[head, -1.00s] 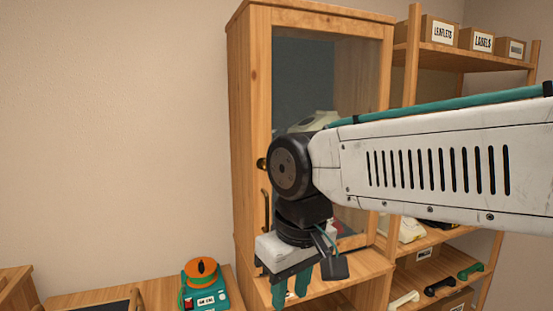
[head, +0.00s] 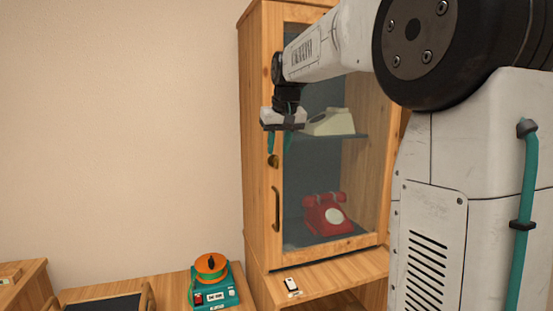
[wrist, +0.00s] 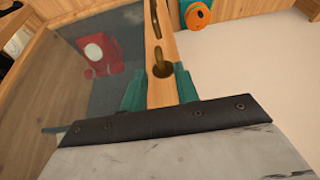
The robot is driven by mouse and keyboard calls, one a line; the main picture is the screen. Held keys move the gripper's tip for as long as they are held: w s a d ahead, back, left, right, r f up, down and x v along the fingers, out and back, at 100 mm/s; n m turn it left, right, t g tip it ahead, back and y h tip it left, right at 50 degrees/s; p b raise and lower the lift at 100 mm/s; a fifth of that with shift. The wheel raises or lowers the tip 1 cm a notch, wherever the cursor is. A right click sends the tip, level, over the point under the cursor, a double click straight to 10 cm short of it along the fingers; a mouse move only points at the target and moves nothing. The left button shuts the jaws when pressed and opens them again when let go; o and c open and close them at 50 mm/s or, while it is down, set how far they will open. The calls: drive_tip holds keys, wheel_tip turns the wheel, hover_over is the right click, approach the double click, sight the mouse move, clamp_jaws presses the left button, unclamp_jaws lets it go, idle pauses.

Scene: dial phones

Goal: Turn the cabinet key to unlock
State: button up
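The wooden cabinet (head: 257,130) has a glass door with a brass lock and key (head: 272,161) on its left stile. In the wrist view the key (wrist: 160,60) stands out from a round brass plate on the stile. My gripper (head: 271,145) is just above the lock in the head view. In the wrist view my gripper (wrist: 160,88) is open, its teal fingers apart on either side of the stile, with the key between them in the picture. I cannot tell whether either finger touches the key. The dark door handle (head: 275,208) is below the lock.
Behind the glass are a red phone (head: 325,213) and a cream phone (head: 330,122). A teal and orange device (head: 212,282) stands on the low bench at left. A small white item (head: 291,286) lies on the ledge below the door. The wall side at left is clear.

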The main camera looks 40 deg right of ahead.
sight(277, 157)
drive_tip(key=shift+x, duration=2.25)
clamp_jaws()
drive_tip(key=shift+s+d+f+m+t+y, duration=0.1)
drive_tip(key=shift+d+f+m+t+y, duration=0.2)
drive_tip(key=shift+m+t+y, duration=1.45)
drive_tip(key=shift+s+d+f+n+t+y, duration=0.1)
drive_tip(key=shift+d+f+n+t+y, duration=0.35)
drive_tip(key=shift+y, duration=2.85)
drive_tip(key=shift+s+f+m+t+y, duration=0.1)
drive_tip(key=shift+m+t+y, duration=1)
drive_tip(key=shift+y, duration=1.45)
